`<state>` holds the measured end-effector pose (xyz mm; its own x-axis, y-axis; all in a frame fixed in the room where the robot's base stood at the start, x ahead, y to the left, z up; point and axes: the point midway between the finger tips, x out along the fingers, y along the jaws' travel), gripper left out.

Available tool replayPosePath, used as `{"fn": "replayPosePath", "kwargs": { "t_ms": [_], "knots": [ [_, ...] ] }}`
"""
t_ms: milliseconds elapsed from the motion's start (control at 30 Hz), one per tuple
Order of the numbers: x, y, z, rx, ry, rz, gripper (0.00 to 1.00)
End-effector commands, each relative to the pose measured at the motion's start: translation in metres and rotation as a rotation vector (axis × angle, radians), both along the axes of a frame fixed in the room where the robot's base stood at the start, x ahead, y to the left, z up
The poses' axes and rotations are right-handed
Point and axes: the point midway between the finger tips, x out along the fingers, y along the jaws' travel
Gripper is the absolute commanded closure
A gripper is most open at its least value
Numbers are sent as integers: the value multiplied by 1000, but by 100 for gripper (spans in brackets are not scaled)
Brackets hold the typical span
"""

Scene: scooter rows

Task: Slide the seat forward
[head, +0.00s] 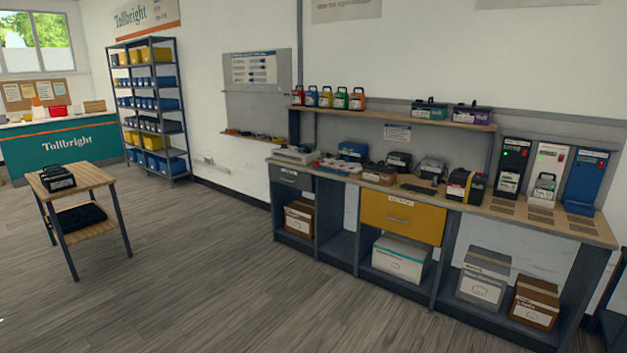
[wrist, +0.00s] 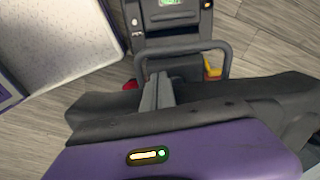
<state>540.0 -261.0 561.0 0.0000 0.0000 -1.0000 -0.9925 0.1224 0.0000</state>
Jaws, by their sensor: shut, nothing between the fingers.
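My gripper (wrist: 158,98) is shut and empty. A grey loop-shaped bar (wrist: 185,46) stands just beyond the fingers. The head view shows neither the seat nor my gripper.
A black unit with a green screen (wrist: 175,5) is at the top of the wrist view. A pale speckled panel (wrist: 65,40) is at left. In the head view a workbench (head: 575,225) lines the wall, a small table (head: 95,177) stands left, and the floor between is clear.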

Motion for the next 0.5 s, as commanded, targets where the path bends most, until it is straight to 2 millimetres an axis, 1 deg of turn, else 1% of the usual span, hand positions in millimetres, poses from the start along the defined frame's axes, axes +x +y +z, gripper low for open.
{"fn": "replayPosePath", "kwargs": {
  "t_ms": [500],
  "knots": [
    [0,0,-19,0,0,0,100]
  ]
}}
